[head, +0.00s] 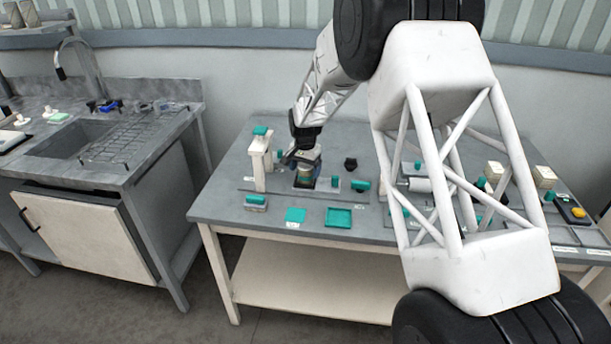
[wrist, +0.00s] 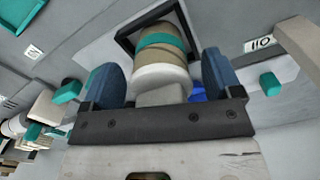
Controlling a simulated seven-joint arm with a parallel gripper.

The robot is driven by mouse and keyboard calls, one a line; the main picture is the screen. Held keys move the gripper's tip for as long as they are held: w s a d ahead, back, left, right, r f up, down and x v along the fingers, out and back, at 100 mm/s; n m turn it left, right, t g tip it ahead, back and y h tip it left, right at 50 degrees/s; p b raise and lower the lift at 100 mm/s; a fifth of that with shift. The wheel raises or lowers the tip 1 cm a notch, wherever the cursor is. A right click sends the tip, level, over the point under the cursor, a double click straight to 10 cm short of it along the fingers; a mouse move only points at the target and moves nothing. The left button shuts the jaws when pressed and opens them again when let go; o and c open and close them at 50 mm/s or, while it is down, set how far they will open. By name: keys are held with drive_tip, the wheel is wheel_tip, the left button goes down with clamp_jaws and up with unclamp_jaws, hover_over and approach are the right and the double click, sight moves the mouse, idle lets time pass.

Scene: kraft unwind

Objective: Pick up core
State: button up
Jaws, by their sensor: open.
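The core appears to be the tan cylinder with a teal band and a white near end (wrist: 160,57) in the wrist view. It is between the two blue fingers of my gripper (wrist: 160,68), which are open, with a gap visible on each side. Its far end is by a black square frame (wrist: 124,42). In the head view my gripper (head: 301,158) is low over the left part of the table, with the tan core (head: 306,171) just below it. The arm partly hides it, and I cannot tell whether the fingers touch it.
A pale post with a teal top (head: 260,160) stands just left of my gripper. A sink counter (head: 150,150) is at left.

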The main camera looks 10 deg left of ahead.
drive_tip(key=shift+c, duration=0.4)
clamp_jaws()
drive_tip(key=shift+r, duration=0.1)
drive_tip(key=shift+r, duration=1.5)
drive_tip(key=shift+s+r, duration=0.15)
drive_tip(key=shift+r, duration=0.1)
drive_tip(key=s+d, duration=0.3)
drive_tip(key=s, duration=0.4)
drive_tip(key=s+d+r, duration=0.1)
drive_tip(key=s+d, duration=0.1)
drive_tip(key=s, duration=0.5)
drive_tip(key=shift+s+d+r, duration=0.15)
drive_tip(key=shift+s+d, duration=0.15)
drive_tip(key=shift+d, duration=0.1)
